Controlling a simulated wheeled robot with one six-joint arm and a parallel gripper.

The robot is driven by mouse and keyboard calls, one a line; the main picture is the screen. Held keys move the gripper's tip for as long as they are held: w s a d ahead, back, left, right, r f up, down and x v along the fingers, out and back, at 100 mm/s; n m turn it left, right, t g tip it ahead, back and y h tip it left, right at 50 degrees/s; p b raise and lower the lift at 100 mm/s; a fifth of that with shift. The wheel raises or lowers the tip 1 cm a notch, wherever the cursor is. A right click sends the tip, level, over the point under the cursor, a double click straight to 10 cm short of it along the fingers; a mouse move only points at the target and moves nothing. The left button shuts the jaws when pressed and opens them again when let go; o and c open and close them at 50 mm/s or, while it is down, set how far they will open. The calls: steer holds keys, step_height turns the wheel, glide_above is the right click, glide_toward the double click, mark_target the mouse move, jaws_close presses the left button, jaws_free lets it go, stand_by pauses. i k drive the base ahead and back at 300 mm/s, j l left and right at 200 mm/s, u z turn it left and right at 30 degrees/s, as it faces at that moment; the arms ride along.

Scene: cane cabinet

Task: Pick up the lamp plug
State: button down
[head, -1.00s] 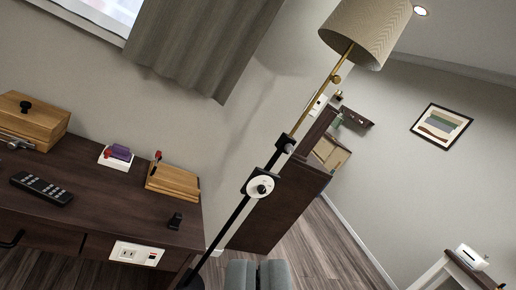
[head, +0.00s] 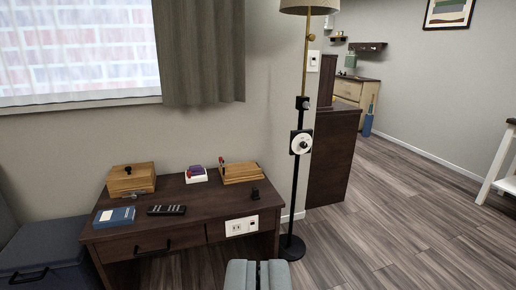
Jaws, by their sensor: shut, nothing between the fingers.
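A small black object (head: 255,193), which looks like the lamp plug, sits upright on the right end of the dark wooden desk (head: 215,208). It is too small to make out prongs or a cord. The floor lamp (head: 297,185) stands just right of the desk, with a black pole, a round white dial and a black base. My gripper (head: 257,268) is at the bottom edge, its two grey fingers shut and empty. In the picture it is below the black object, apart from it and in front of the desk.
A white outlet panel (head: 242,226) is on the desk front. A wooden box (head: 131,180), blue book (head: 114,217), remote (head: 166,210), white-and-purple item (head: 196,174) and wooden block (head: 240,173) lie on the desk. Dark cushioned seating (head: 38,255) is left. Open floor (head: 410,225) lies right.

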mark_target(255, 196)
steer(key=k+u, duration=0.1)
steer(key=k, duration=0.4)
steer(key=i+l+u, duration=0.25)
steer(key=i+l, duration=0.55)
steer(key=i, duration=0.4)
steer(key=i+l+u, duration=0.25)
steer(key=i+l, duration=0.75)
steer(key=i, duration=0.15)
